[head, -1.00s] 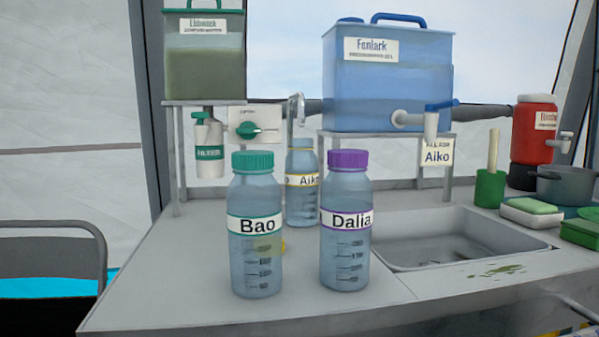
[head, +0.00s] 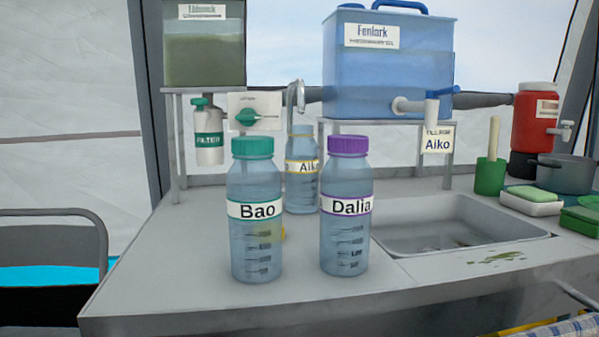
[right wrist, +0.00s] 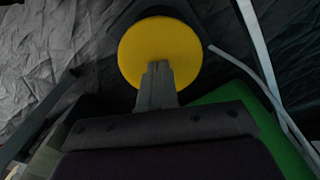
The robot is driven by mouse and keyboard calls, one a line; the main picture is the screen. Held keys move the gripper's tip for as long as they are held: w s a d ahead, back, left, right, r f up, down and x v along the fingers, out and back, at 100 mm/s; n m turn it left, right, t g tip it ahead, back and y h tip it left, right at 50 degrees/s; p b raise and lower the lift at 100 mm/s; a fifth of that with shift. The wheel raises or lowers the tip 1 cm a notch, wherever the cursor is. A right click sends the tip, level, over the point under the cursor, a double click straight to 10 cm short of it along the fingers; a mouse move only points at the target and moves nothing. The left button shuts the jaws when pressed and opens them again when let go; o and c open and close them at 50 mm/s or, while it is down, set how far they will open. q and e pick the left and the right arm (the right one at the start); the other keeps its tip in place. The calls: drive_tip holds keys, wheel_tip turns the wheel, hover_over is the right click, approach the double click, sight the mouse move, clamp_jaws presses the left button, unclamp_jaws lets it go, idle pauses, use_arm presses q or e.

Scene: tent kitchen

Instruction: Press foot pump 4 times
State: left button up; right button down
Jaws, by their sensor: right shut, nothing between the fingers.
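A round yellow disc (right wrist: 165,40), which looks like the foot pump's pad, shows in the right wrist view against dark surroundings. My right gripper (right wrist: 157,70) is shut and empty, its fingertips overlapping the lower middle of the disc in the picture. I cannot tell whether they touch it. The clear bottle labelled Aiko (head: 301,175) stands at the back of the counter, below a curved metal spout (head: 298,95). The Bao bottle (head: 255,245) and the Dalia bottle (head: 345,245) stand capped in front. My left gripper is in neither view.
The counter (head: 180,270) holds a sink (head: 450,225) at right. A blue tank (head: 385,70) and a greenish tank (head: 205,60) stand on racks behind. A green surface (right wrist: 250,125) lies right of my right gripper in the right wrist view.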

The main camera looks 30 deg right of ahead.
drive_tip(key=shift+f+b, duration=1.45)
drive_tip(key=shift+f, duration=0.95)
drive_tip(key=shift+r, duration=0.1)
drive_tip(key=shift+r+p, duration=2.7)
drive_tip(key=shift+r, duration=0.1)
